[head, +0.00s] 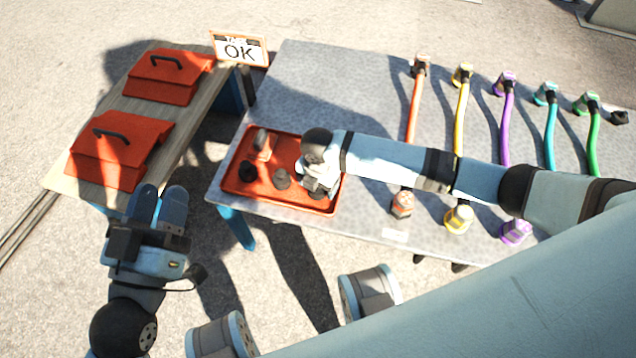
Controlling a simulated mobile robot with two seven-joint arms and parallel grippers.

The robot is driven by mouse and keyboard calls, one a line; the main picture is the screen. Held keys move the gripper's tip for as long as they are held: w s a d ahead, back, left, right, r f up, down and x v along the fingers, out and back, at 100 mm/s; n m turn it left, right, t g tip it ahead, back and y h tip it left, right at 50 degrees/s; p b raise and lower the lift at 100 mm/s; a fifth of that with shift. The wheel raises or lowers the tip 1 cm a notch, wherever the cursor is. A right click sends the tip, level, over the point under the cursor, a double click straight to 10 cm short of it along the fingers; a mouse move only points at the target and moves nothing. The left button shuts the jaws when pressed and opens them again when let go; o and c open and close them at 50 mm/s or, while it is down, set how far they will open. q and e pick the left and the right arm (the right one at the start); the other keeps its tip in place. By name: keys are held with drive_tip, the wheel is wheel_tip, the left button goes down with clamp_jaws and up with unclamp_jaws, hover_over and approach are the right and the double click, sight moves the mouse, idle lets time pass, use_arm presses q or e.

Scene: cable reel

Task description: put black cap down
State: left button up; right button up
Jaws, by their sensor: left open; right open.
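An orange-red tray (236,185) lies on the left end of the grey table. In it stand a black cap-like piece (249,171), a dark grey piece (282,179) and a pale piece (262,141). My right gripper (316,192) is open over the tray's right part and hides what lies beneath it. I cannot tell whether a cap touches its fingers. My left gripper (160,198) is open and empty, left of the grey table and in front of the wooden bench.
Several coloured cables, among them an orange one (413,105) and a green one (592,140), lie across the grey table (330,75). Coloured connectors (458,219) stand along its near edge. Two red toolboxes (121,148) sit on the wooden bench (75,185). An OK sign (240,50) stands behind.

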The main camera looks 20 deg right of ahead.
wheel_tip(320, 180, up, 4)
drive_tip(key=shift+f+p, duration=0.2)
drive_tip(key=shift+p, duration=0.45)
wheel_tip(320, 180, up, 8)
drive_tip(key=p, duration=0.2)
drive_tip(key=shift+r+p, duration=0.15)
drive_tip(key=shift+p, duration=0.15)
use_arm(q)
wheel_tip(320, 180, down, 6)
drive_tip(key=a+g+y, duration=0.2)
drive_tip(key=y, duration=0.1)
drive_tip(key=shift+a+g, duration=0.2)
drive_tip(key=shift+g, duration=0.2)
drive_tip(key=shift+r, duration=0.15)
